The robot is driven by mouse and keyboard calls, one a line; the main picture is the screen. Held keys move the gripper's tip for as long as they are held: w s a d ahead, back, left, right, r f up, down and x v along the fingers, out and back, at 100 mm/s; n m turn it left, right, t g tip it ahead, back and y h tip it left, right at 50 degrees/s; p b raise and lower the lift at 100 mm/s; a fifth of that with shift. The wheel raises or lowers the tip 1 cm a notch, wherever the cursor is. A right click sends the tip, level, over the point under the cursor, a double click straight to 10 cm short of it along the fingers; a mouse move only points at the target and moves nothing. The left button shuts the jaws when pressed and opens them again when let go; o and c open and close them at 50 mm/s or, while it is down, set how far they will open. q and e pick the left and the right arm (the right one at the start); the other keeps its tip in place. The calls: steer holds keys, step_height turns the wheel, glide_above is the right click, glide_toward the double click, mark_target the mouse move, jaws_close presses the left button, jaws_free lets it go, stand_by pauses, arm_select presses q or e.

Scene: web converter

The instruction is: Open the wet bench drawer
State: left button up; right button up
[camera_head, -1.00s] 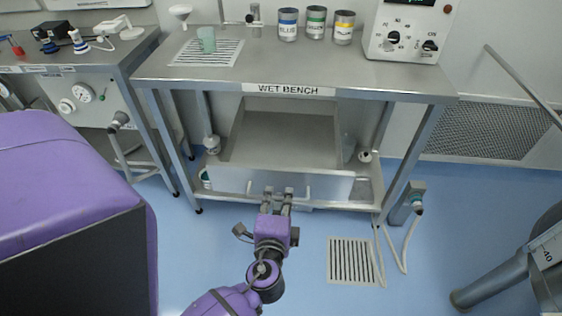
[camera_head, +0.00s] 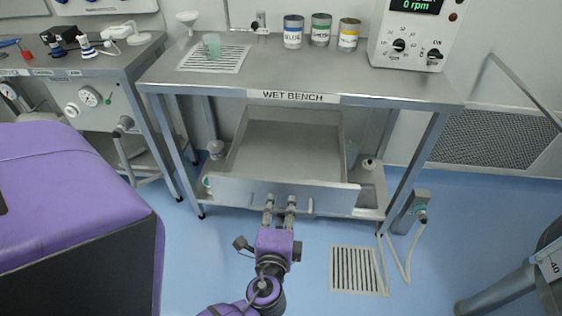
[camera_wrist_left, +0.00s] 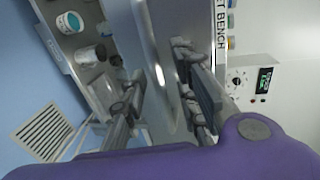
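The wet bench drawer (camera_head: 335,197) is pulled well out below the bench top, and its grey interior (camera_head: 285,150) shows from above. A horizontal bar handle (camera_head: 308,207) runs along its front panel. My left gripper (camera_head: 280,203) is at this handle, with its two fingers clearly apart. In the left wrist view, the fingers of my left gripper (camera_wrist_left: 160,105) stand either side of the drawer front and handle (camera_wrist_left: 160,75), with gaps visible. Whether a finger touches the handle cannot be told. My right gripper is not in view.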

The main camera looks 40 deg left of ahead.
arm_select(q)
steer(key=v, duration=1.2)
steer(key=shift+f, duration=0.1)
